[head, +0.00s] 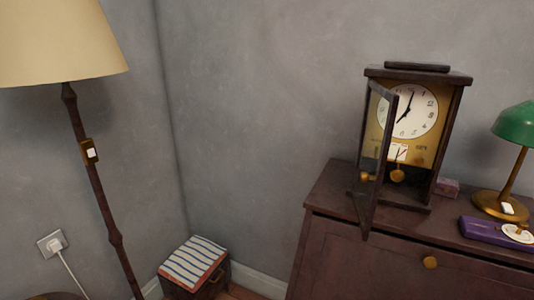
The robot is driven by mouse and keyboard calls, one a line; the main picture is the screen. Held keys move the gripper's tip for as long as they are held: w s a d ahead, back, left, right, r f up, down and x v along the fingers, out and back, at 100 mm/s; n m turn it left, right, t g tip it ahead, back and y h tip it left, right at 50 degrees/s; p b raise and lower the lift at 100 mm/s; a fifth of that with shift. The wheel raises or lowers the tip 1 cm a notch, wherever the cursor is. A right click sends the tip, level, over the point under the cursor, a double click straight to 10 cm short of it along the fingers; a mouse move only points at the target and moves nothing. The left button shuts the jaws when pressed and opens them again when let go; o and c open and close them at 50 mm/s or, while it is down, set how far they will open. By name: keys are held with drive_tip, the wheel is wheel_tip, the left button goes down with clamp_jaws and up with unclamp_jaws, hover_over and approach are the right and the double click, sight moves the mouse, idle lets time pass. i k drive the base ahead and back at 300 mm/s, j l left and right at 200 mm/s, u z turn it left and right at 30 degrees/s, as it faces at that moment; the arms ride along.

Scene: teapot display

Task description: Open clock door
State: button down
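The clock (440,138) stands upright on a dark wooden cabinet at the right of the head view. It has a dark wooden case, a white dial and a brass pendulum. Its glazed clock door (373,160) stands open, hinged at the left side of the case and swung out toward me. A small brass knob shows low on the door. A white card with red marks sits inside, below the dial. My gripper is not in the head view, and nothing touches the door.
The cabinet (350,255) has a round brass knob. A green lamp (515,125), a purple box (490,231) and a small reddish box (447,188) stand right of the clock. A floor lamp (92,190) and a striped-top stool (195,262) are at the left.

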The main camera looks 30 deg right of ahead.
sight(394, 99)
drive_tip(key=z, duration=1)
drive_tip(key=k+j+z, duration=0.15)
drive_tip(key=z, duration=0.25)
drive_tip(key=k+j+z, duration=0.2)
drive_tip(key=z, duration=0.2)
drive_tip(key=k+j, duration=0.05)
drive_tip(key=j, duration=0.05)
